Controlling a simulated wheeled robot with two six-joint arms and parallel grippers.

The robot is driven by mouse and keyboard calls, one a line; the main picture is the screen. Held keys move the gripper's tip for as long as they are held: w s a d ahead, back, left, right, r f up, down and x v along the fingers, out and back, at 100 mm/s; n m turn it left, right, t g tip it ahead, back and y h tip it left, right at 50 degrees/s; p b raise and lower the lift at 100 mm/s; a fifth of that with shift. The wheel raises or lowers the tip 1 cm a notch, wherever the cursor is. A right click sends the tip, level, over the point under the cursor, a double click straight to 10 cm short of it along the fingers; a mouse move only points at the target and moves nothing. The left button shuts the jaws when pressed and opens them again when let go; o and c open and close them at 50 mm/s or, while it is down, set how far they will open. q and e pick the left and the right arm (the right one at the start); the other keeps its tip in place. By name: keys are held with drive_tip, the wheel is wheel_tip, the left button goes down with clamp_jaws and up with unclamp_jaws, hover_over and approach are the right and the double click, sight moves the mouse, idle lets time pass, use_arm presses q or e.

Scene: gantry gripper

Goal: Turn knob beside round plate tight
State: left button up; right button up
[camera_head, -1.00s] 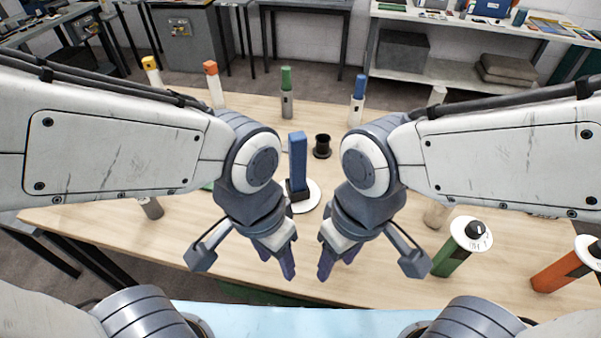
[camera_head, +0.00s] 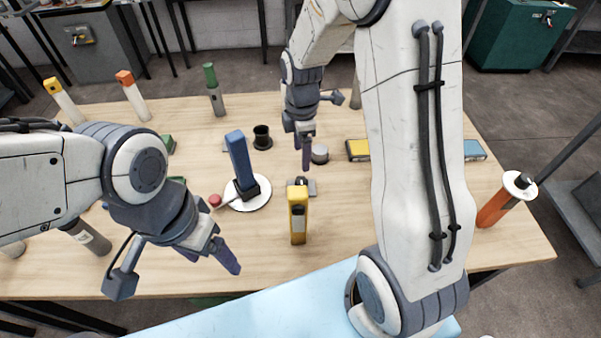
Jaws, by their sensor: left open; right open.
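A white round plate (camera_head: 262,203) lies on the table, with a blue upright block (camera_head: 239,158) on a dark base standing on it. A small red knob (camera_head: 215,200) on a pale stem is at the plate's left edge. A grey round knob-like piece (camera_head: 319,154) stands farther back, right of the plate. I cannot tell which is the task's knob. My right gripper (camera_head: 304,150) is open, pointing down just left of the grey piece; contact is unclear. My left gripper (camera_head: 211,260) is open and empty, in front and left of the plate.
A yellow block (camera_head: 298,215) stands right of the plate, and a black cup (camera_head: 262,137) behind it. Yellow, orange and green-topped posts line the back left. An orange cylinder (camera_head: 500,203) is at the right edge. My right arm hides part of the table.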

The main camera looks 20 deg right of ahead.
sight(301, 180)
wheel_tip(301, 180, down, 10)
drive_tip(key=shift+a+p, duration=0.1)
drive_tip(key=shift+p, duration=0.35)
clamp_jaws()
